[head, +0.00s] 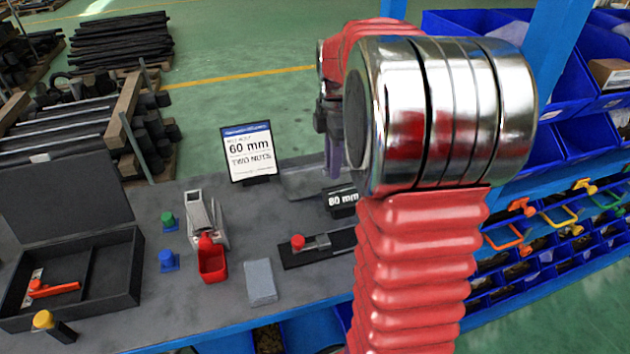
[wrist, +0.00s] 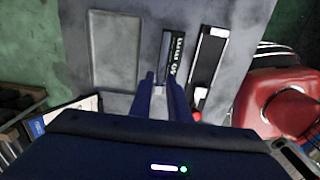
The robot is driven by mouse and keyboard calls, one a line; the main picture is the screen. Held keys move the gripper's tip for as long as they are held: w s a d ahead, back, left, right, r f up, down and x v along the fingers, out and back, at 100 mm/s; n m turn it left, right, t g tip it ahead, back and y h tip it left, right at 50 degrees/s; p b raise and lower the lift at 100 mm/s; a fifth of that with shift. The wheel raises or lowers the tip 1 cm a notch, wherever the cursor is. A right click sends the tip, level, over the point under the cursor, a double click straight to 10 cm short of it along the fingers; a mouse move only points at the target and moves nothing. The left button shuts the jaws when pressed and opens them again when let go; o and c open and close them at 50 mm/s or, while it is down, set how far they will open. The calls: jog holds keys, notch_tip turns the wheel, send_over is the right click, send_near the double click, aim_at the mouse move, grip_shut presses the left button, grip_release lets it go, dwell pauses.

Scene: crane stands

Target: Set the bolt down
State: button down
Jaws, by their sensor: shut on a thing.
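My gripper (wrist: 160,80) shows from behind in the wrist view, with its two dark blue fingers shut on a small pale grey piece, which appears to be the bolt (wrist: 158,105). Most of the bolt is hidden by the fingers and the gripper body. In the head view my gripper (head: 333,150) is mostly hidden behind my red arm, and the bolt cannot be made out. Below the fingers, in the wrist view, lie a shallow grey tray (wrist: 115,60) to the left and a black 80 mm label block (wrist: 173,55) just right of the fingertips.
A black gauge with a red knob (head: 298,242) lies by the label block. A sign (head: 250,152) reads 60 mm, two nuts. Blue bins (head: 585,140) fill the right.

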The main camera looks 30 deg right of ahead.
send_over(308, 182)
jog(key=shift+a+f, duration=0.1)
jog(key=shift+f, duration=0.75)
jog(key=shift+s, duration=0.1)
jog(key=shift+f, duration=2.5)
jog(key=shift+f, duration=0.1)
jog(key=shift+f, duration=2.4)
jog(key=c, duration=1.7)
grip_release()
jog(key=shift+f, duration=0.1)
jog(key=shift+o, duration=0.2)
